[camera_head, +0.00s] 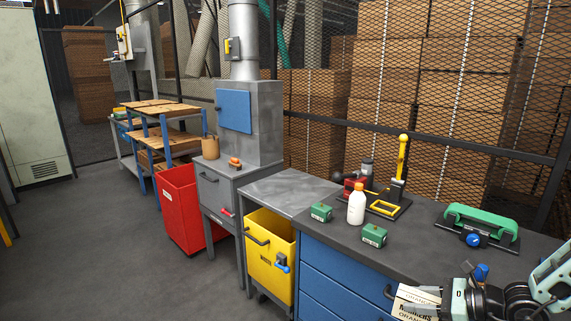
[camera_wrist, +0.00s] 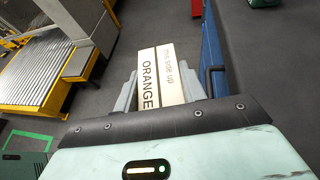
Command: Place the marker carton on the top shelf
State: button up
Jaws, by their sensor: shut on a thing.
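The marker carton (camera_head: 412,301) is cream with dark lettering, at the lower right of the head view beside the workbench's front edge. My gripper (camera_head: 437,299) is shut on it. In the wrist view the carton (camera_wrist: 162,78) sits between the two grey fingers, with "ORANGE" and "this side up" readable. Part of the carton is hidden by the gripper and the picture edge. A blue-framed rack with wooden shelves stands far off at the left back; its top shelf (camera_head: 160,107) looks made of wooden boards and is well away from my gripper.
A dark-topped workbench (camera_head: 340,234) with blue drawers holds a white bottle (camera_head: 356,204), green boxes (camera_head: 321,212) and tools. A yellow bin (camera_head: 268,262) and a red bin (camera_head: 182,210) stand left of it. Grey floor (camera_head: 105,265) is open at the left.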

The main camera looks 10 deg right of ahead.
aim_at(396, 315)
jog(key=shift+n+g, duration=0.4)
jog(key=shift+g, duration=0.1)
jog(key=a+f, duration=0.1)
jog(key=a, duration=0.1)
jog(key=w+a+f, duration=0.1)
jog(key=a+f, duration=0.1)
jog(key=shift+w, duration=0.2)
jog(key=shift+r, duration=0.1)
